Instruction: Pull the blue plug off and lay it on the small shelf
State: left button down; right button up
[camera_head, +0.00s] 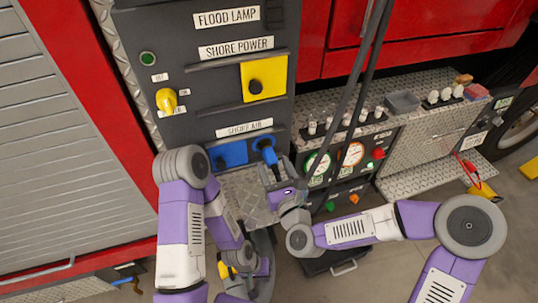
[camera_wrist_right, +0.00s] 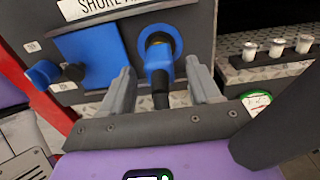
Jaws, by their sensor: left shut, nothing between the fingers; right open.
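The blue plug (camera_head: 267,152) is seated in the shore air socket, low on the dark panel. My right gripper (camera_head: 268,172) is just below the plug. In its wrist view the open fingers (camera_wrist_right: 162,90) stand on either side of the plug's lower part, with gaps visible. My left gripper (camera_head: 262,262) is low down, shut and empty, away from the plug. A small diamond-plate shelf (camera_head: 242,190) lies under the panel.
A blue square plate (camera_head: 229,153) is left of the plug. A yellow plate (camera_head: 265,78) and a yellow knob (camera_head: 166,100) are higher on the panel. Black cables (camera_head: 357,80) hang to the right, before gauges (camera_head: 351,154) and a diamond-plate ledge with small fittings.

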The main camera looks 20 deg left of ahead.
aim_at(268, 153)
jog(key=x, duration=0.4)
jog(key=shift+w+a+f+b, duration=0.1)
jog(key=shift+w+a+b, duration=0.2)
jog(key=shift+b, duration=0.1)
jog(key=shift+w+a, duration=0.35)
jog(key=shift+w, duration=0.2)
jog(key=shift+b, duration=0.75)
dwell(0.4)
grip_shut()
jog(key=shift+s+d, duration=0.1)
jog(key=shift+b+v, duration=0.4)
jog(key=shift+v, duration=2.5)
